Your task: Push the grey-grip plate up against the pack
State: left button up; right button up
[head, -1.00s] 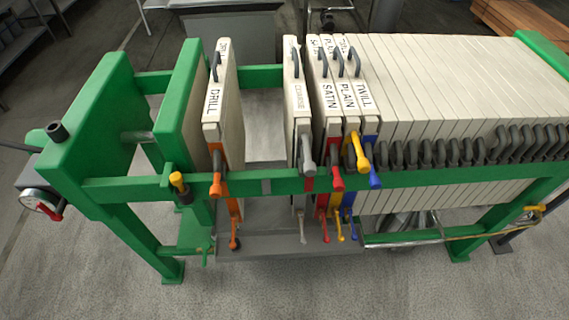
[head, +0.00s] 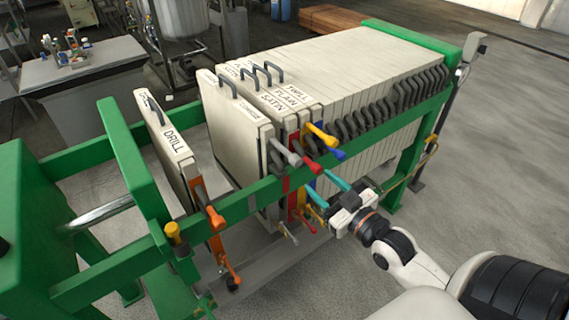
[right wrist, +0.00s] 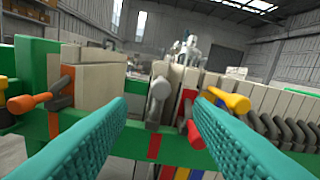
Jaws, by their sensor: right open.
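The grey-grip plate (head: 222,118) is a cream slab with a black handle on top and a grey grip (head: 287,153) at its near side. It hangs upright just left of the pack (head: 335,75), with a narrow gap between them at the top. The SATIN plate (head: 275,100) is at the pack's left end. My right gripper (head: 318,181) is open and empty, its teal fingers in front of the near rail and right of the grey grip. In the right wrist view, the grey grip (right wrist: 160,90) shows beyond and between the spread fingers (right wrist: 158,104). My left gripper is out of view.
The DRILL plate (head: 165,140) with an orange grip stands apart at the left, with open room before the grey-grip plate. Red, yellow and blue grips (head: 322,135) crowd close to the right.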

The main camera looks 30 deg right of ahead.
aim_at(299, 164)
jog(key=w, duration=0.3)
jog(key=w+p, duration=0.1)
jog(key=w, duration=0.6)
jog(key=shift+a+p, duration=0.3)
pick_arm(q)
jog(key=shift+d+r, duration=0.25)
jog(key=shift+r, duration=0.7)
pick_arm(e)
jog(key=shift+w+a, duration=0.1)
jog(key=shift+w, duration=0.55)
jog(key=shift+c, duration=0.5)
grip_shut()
